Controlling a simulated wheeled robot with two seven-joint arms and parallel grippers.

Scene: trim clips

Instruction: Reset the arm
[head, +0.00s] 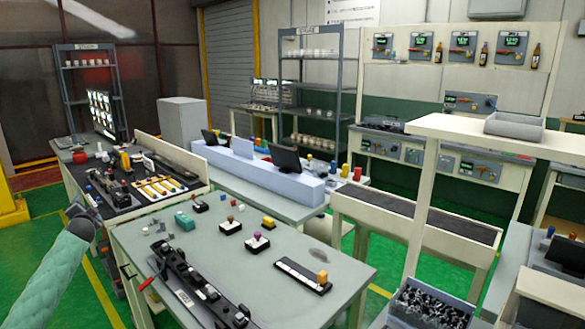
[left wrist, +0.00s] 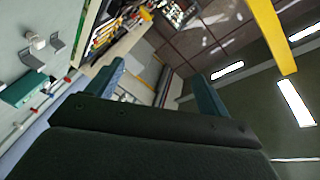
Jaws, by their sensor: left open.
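My left arm comes in from the left in the head view, and its gripper (head: 82,212) is raised beside the left edge of the grey-topped table (head: 262,278). In the left wrist view the two fingers of this gripper (left wrist: 158,85) stand apart with nothing between them. The gripper is open and empty. It touches nothing that I can see. My right gripper is in neither view.
A long black fixture (head: 195,288) and several small parts lie on the near table. A bin of dark clips (head: 430,306) stands at lower right. A second workbench (head: 125,208) with tools lies behind my left gripper. Green floor (head: 30,255) is free at left.

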